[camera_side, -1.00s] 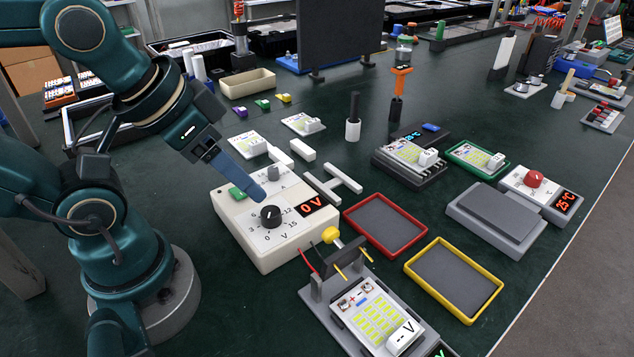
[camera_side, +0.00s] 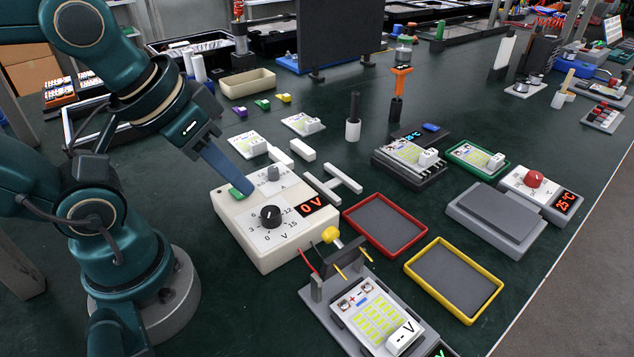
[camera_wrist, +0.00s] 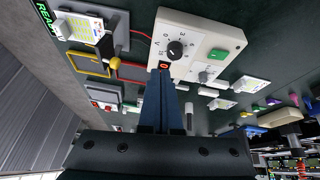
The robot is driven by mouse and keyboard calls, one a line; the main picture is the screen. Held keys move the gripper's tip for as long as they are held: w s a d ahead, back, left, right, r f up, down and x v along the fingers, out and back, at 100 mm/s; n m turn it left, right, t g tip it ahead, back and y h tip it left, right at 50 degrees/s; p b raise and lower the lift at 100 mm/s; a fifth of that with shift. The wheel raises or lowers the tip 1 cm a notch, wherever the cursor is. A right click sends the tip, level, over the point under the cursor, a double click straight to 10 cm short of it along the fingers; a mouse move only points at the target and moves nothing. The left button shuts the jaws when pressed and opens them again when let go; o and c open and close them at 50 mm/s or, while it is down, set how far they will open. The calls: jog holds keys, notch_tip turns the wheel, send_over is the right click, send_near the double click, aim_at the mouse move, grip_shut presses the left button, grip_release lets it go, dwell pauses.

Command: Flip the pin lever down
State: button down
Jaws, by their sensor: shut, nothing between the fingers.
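The pin lever has a yellow knob (camera_side: 330,234) and stands raised at the back of the grey test fixture (camera_side: 316,291). A dark bar with yellow pins (camera_side: 341,272) is held above a white board (camera_side: 372,316) lying in the fixture. In the wrist view the fixture is at upper left, with the yellow knob (camera_wrist: 115,62) beside it. My gripper (camera_side: 247,190) is shut and empty, its blue fingers pointing down near the green button of the white power supply, apart from the lever. The fingers also show in the wrist view (camera_wrist: 165,78).
The white power supply (camera_side: 287,251), with a black dial and a display reading 0 V, stands between my gripper and the fixture. A red tray (camera_side: 418,243) and a yellow tray (camera_side: 494,303) lie to the right. Red and black wires run by the fixture.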

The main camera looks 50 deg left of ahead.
jog(key=w+a+r+n+g+h, duration=0.2)
jog(key=w+r+n+g+h, duration=0.2)
jog(key=n, duration=1.3)
jog(key=w+r, duration=0.1)
jog(key=w, duration=0.1)
jog(key=shift+w+a+n+h, duration=0.15)
jog(key=shift+w+n+h, duration=0.15)
jog(key=shift+w+h, duration=0.1)
jog(key=x, duration=1)
jog(key=shift+s, duration=0.25)
jog(key=shift+w+d+f, duration=0.1)
jog(key=shift+d+f, duration=0.1)
jog(key=shift+d, duration=0.4)
jog(key=shift+w+d+f, duration=0.1)
jog(key=shift+d+f, duration=0.15)
jog(key=shift+d, duration=0.35)
jog(key=shift+w+d+f, duration=0.1)
jog(key=shift+d+f, duration=0.1)
jog(key=shift+d, duration=0.4)
